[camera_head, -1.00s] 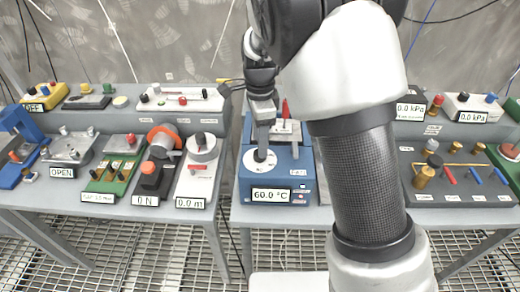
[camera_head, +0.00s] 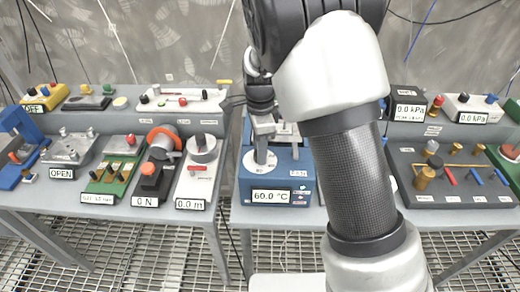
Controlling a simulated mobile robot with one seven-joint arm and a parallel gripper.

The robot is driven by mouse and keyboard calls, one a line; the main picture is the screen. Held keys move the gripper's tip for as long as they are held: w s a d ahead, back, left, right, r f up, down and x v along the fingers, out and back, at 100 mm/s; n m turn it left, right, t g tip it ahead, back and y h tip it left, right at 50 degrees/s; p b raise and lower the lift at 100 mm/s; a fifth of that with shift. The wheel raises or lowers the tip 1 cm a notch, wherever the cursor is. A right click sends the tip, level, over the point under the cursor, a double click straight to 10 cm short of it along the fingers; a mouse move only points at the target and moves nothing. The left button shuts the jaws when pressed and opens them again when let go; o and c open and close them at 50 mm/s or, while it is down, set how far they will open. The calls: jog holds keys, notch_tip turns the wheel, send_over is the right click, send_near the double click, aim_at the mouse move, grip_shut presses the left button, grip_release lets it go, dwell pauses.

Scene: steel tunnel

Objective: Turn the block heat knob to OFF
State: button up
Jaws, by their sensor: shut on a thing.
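The block heater (camera_head: 293,184) is a blue box on the grey table in the middle. Its front display (camera_head: 271,196) reads 60.0 °C. A white round dial plate (camera_head: 251,165) lies on its top left. My gripper (camera_head: 262,160) points down over the dial plate and is shut on the block heat knob, which the fingers mostly hide. The knob's pointer and any OFF mark cannot be made out.
A grey and white winch-like device (camera_head: 196,180) reading 0.0 m stands left of the heater, across a gap between tables. A dark panel with brass fittings (camera_head: 455,190) lies to the right. Raised shelves with small devices run along the back.

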jog(key=n, duration=1.3)
jog(key=shift+n, duration=0.3)
jog(key=n, duration=0.5)
jog(key=shift+r, duration=0.1)
jog(key=n, duration=0.5)
jog(key=shift+n, duration=0.3)
jog(key=o, duration=1)
jog(key=shift+o, duration=0.2)
